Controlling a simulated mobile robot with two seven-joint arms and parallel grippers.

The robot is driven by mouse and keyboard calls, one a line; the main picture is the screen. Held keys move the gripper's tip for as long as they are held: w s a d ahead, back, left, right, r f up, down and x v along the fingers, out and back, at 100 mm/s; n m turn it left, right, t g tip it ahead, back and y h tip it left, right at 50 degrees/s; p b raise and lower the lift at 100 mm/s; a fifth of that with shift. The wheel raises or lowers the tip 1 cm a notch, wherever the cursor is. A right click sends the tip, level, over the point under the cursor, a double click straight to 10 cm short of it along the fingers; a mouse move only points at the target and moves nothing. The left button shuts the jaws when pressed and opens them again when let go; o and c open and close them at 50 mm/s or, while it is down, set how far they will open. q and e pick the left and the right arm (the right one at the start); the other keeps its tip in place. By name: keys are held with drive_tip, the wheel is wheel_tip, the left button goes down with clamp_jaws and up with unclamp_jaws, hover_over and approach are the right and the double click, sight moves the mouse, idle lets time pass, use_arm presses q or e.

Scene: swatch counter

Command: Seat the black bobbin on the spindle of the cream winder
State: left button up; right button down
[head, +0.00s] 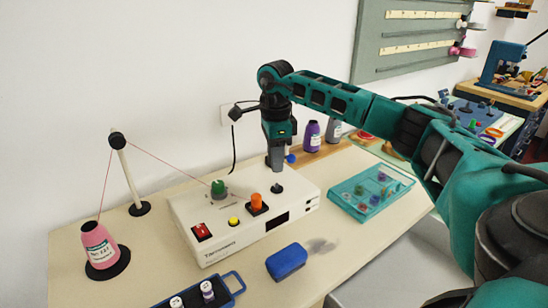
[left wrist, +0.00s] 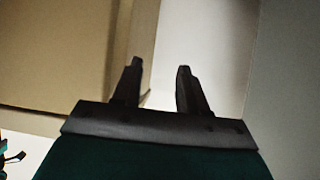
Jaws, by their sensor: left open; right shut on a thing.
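The cream winder (head: 240,222) stands on the table in the head view. My right gripper (head: 276,168) points straight down above its right rear part and is shut. What it holds is mostly hidden by the fingers; I take it to be the black bobbin. A small black piece (head: 277,188) stands on the winder's top just below the fingertips. I cannot tell whether this is the spindle or part of the bobbin, nor whether it touches the fingers. My left gripper (left wrist: 158,68) is open and empty in the left wrist view, away from the winder.
The winder's top also carries a green knob (head: 218,189), an orange piece (head: 256,202) and a yellow button (head: 234,221). A pink thread cone (head: 97,240) and thread post (head: 129,175) stand left. A blue block (head: 287,261) lies in front, a teal tray (head: 352,205) right.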

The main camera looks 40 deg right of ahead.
sight(275, 189)
drive_tip(key=shift+w, duration=0.1)
drive_tip(key=shift+f, duration=0.2)
drive_tip(key=shift+s+f+b, duration=0.2)
drive_tip(key=shift+f+b, duration=0.1)
drive_tip(key=shift+b, duration=0.15)
drive_tip(key=shift+f+b, duration=1.3)
drive_tip(key=shift+f, duration=0.2)
drive_tip(key=shift+w+f+b, duration=0.1)
drive_tip(key=shift+f+b, duration=0.25)
drive_tip(key=shift+f, duration=0.5)
drive_tip(key=c, duration=0.8)
unclamp_jaws()
